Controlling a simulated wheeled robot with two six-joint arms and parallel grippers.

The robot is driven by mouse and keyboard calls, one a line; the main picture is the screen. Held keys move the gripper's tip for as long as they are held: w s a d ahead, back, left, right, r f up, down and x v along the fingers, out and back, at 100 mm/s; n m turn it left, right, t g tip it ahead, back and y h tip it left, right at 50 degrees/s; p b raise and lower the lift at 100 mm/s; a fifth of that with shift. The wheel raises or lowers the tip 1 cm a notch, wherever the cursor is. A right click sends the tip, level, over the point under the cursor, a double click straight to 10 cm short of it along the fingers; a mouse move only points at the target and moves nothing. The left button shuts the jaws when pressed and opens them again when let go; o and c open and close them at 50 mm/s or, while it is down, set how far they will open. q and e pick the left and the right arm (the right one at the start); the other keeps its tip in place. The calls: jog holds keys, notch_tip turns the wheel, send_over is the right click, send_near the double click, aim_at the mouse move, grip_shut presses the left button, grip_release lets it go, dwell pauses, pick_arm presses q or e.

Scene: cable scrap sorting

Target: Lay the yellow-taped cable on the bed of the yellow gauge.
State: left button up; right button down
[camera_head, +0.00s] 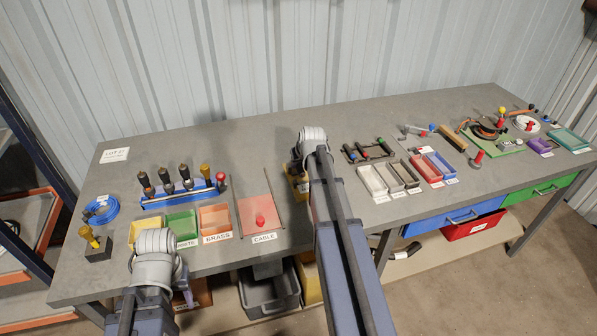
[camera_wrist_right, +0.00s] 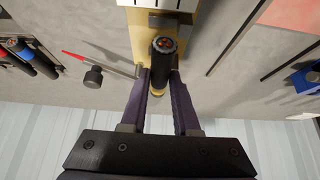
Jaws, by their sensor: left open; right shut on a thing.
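In the right wrist view my right gripper (camera_wrist_right: 161,76) is shut on a short black cable (camera_wrist_right: 163,58). Its dark end with reddish cores faces the camera, and a yellow band shows at its other end, between the fingers. The yellow gauge (camera_wrist_right: 140,45) lies right by the cable, with a pale metal part on it. I cannot tell whether the cable touches the gauge. In the head view a bit of the yellow gauge (camera_head: 297,186) shows beside my right arm, which hides the right gripper. My left gripper (camera_head: 186,293) is open, low at the table's front left, partly hidden.
A red plate (camera_head: 255,207) labelled CABLE and sorting trays (camera_head: 214,218) lie left of the gauge. Right of my right arm stand a dark rack (camera_head: 367,151) and small bins (camera_head: 372,181). The table's back strip is clear.

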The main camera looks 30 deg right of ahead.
jog(key=shift+f+b, duration=1.15)
jog(key=shift+f, duration=0.1)
jog(key=shift+f, duration=0.1)
dwell(0.3)
jog(key=shift+f+b, duration=0.4)
jog(key=shift+b, duration=0.1)
jog(key=c, duration=0.6)
grip_release()
jog(key=shift+r, duration=0.1)
